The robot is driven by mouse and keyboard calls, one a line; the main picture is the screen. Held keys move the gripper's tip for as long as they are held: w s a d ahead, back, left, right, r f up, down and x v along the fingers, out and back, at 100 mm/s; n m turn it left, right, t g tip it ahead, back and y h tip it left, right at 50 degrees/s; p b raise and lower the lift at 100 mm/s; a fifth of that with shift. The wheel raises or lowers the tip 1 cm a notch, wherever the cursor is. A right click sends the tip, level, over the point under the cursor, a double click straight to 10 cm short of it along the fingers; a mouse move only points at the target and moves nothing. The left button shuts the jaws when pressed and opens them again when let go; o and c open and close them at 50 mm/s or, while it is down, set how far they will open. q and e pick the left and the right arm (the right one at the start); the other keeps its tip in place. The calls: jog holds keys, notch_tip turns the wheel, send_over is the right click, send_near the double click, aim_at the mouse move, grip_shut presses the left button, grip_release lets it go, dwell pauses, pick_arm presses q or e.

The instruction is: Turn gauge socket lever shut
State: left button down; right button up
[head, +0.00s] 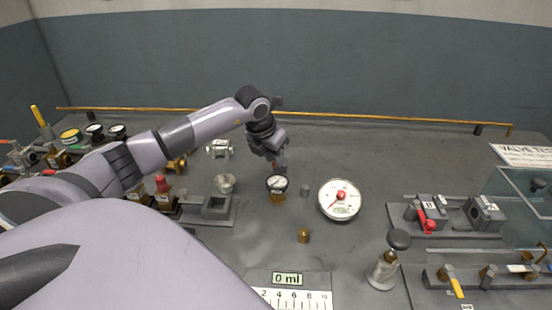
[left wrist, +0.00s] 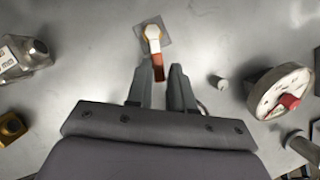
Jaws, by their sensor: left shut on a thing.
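In the left wrist view my left gripper (left wrist: 168,72) is shut on the orange-red lever (left wrist: 157,64), whose end lies at the fingertips. The lever runs up the picture to a pale socket (left wrist: 152,35) with an orange rim on a square grey plate. My right gripper is not in view.
A large white dial gauge (head: 339,200) with a red needle stands to the right and also shows in the left wrist view (left wrist: 280,92). A small grey cylinder (left wrist: 218,82) is close by. A brass cap (head: 303,236) and a glass bottle (head: 383,268) stand nearer.

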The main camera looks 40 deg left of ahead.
pick_arm(q)
jog(key=shift+s+a+f+m+h+b, duration=0.15)
jog(key=shift+m+h+b, duration=0.25)
jog(key=shift+m, duration=0.5)
jog(key=a+m+h, duration=0.1)
jog(key=m, duration=0.1)
jog(key=shift+m+b, duration=0.4)
jog(key=m, duration=0.1)
jog(key=a+m+h, duration=0.1)
jog(key=m, duration=0.1)
jog(key=a+m+g+h+b, duration=0.1)
jog(key=m, duration=0.1)
jog(key=shift+w+a, duration=0.15)
jog(key=shift+w, duration=0.1)
jog(key=m, duration=0.2)
jog(key=a+m+g+b, duration=0.1)
jog(key=shift+w+a+m+h, duration=0.1)
jog(key=shift+w+m+h, duration=0.2)
jog(key=shift+h, duration=0.1)
jog(key=shift+w+a+f+m+g+b, duration=0.15)
jog(key=shift+m+g+b, duration=0.15)
jog(key=shift+m, duration=0.2)
jog(key=shift+w+a+r+m+g+b, duration=0.1)
jog(key=shift+a+m+g+b, duration=0.1)
jog(key=shift+m+b, duration=0.25)
jog(key=shift+a+m, duration=0.15)
jog(key=shift+m, duration=0.4)
jog(key=c, duration=1)
grip_release()
jog(key=shift+w, duration=0.1)
